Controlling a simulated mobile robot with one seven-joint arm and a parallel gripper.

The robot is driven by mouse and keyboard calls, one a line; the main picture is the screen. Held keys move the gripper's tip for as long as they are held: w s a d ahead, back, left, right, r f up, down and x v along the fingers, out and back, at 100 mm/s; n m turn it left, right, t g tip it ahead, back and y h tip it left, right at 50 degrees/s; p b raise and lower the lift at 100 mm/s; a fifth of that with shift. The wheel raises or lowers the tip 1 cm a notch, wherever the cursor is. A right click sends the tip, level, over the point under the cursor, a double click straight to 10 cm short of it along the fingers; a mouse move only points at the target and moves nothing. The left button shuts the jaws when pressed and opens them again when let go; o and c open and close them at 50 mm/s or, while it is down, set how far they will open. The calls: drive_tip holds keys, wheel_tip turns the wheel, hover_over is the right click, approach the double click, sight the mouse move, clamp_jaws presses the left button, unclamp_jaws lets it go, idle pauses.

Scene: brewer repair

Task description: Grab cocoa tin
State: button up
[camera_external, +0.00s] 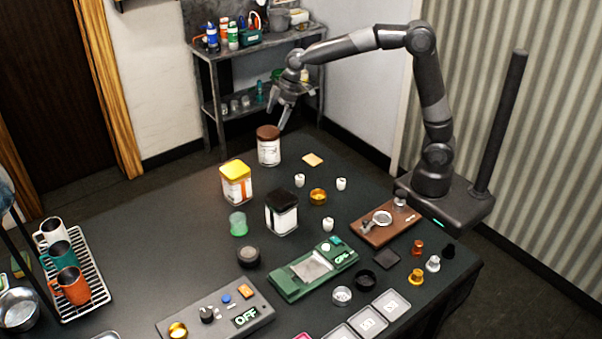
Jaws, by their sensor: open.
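A white tin with a brown lid (268,150) stands upright at the far edge of the dark table; its label is too small to read, but it looks like the cocoa tin. A yellow-lidded tin (236,187) and a black-lidded tin (282,216) stand nearer the camera. My gripper (283,119) is open and empty, pointing down just above and right of the brown-lidded tin. A finger reaches close to the lid's right side; I cannot tell whether it touches.
Small white pots (341,184), an amber ring (318,197) and a tan square (313,160) lie to the right of the tins. A green scale (318,268) is nearer the camera. A metal shelf (207,92) stands behind the table. The table's left middle is clear.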

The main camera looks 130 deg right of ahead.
sight(270, 130)
drive_tip(key=x, duration=0.5)
drive_tip(key=shift+w+f, duration=0.1)
drive_tip(key=shift+f, duration=0.1)
drive_tip(key=shift+w+x, duration=0.2)
drive_tip(key=shift+x, duration=2.45)
drive_tip(key=shift+a+r, duration=0.15)
drive_tip(key=shift+c, duration=0.4)
drive_tip(key=c, duration=1.2)
drive_tip(key=shift+o, duration=0.2)
